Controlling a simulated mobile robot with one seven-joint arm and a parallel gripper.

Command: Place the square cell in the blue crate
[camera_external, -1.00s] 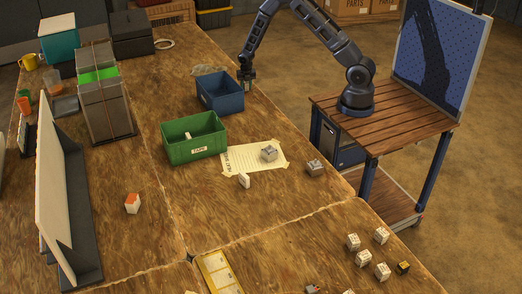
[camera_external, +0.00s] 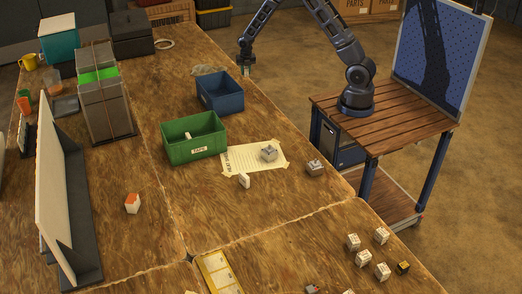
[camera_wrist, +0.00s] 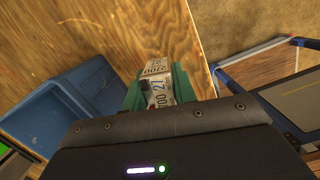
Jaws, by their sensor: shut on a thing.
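The blue crate (camera_external: 221,93) stands near the table's back right edge, behind the green crate. My gripper (camera_external: 246,72) is in the air beyond and to the right of it, near the table edge. In the wrist view, my gripper (camera_wrist: 157,96) has its green fingers shut on a small white block-shaped cell (camera_wrist: 156,70) with printed black digits. The blue crate (camera_wrist: 66,108) shows to the left of the fingers there, and its visible inside looks empty. The held cell is not over the crate. The cell's full shape is partly hidden by the fingers.
A green crate (camera_external: 195,149) labelled TAPE holds a white piece. A paper sheet (camera_external: 245,160) with a grey block (camera_external: 269,153) lies beside it. Several white cells (camera_external: 361,258) stand at the front right. Grey boxes (camera_external: 104,105) stand left of the blue crate.

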